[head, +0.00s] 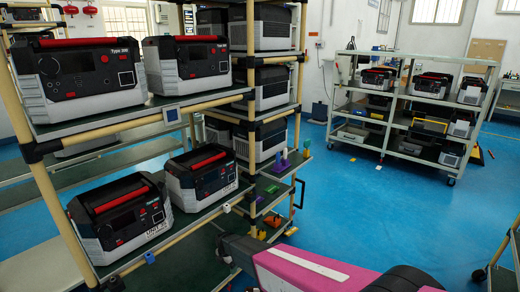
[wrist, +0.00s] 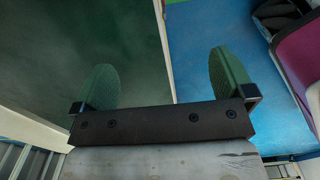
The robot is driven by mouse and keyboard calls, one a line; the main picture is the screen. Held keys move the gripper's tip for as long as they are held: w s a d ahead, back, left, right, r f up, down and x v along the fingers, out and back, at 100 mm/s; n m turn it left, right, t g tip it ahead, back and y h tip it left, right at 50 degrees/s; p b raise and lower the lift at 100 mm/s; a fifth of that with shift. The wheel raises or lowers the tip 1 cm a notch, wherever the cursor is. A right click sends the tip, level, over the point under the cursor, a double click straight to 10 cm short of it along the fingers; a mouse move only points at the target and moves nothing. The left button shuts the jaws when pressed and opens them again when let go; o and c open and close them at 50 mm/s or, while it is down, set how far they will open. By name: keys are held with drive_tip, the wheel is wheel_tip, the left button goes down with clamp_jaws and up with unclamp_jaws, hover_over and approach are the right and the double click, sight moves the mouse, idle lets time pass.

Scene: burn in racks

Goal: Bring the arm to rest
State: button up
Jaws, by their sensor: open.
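My gripper (wrist: 163,88) shows in the wrist view with its two green finger pads wide apart and nothing between them. Below it in that view are a dark green shelf surface (wrist: 60,50) and the blue floor (wrist: 195,60). In the head view my arm (head: 315,272), with pink and dark parts, lies across the bottom right of centre. My gripper cannot be made out clearly in the head view.
A rack (head: 120,121) on the left holds several grey-and-black power units (head: 85,75) with red handles on two shelves. A wheeled cart (head: 390,122) with more units stands at the back right. Open blue floor (head: 380,215) lies between them.

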drive_tip(key=s+d+r+m, duration=0.3)
drive_tip(key=d+r+m, duration=0.6)
drive_tip(key=d+r, duration=0.1)
drive_tip(key=s+d+r+m, duration=0.4)
drive_tip(key=d+r+m, duration=0.5)
drive_tip(key=d+r, duration=0.2)
drive_tip(key=s+d+r+m, duration=0.4)
drive_tip(key=d+r+m, duration=0.5)
drive_tip(key=d, duration=0.5)
drive_tip(key=shift+s+d+r, duration=0.15)
drive_tip(key=shift+d+r, duration=0.1)
drive_tip(key=shift+r, duration=0.5)
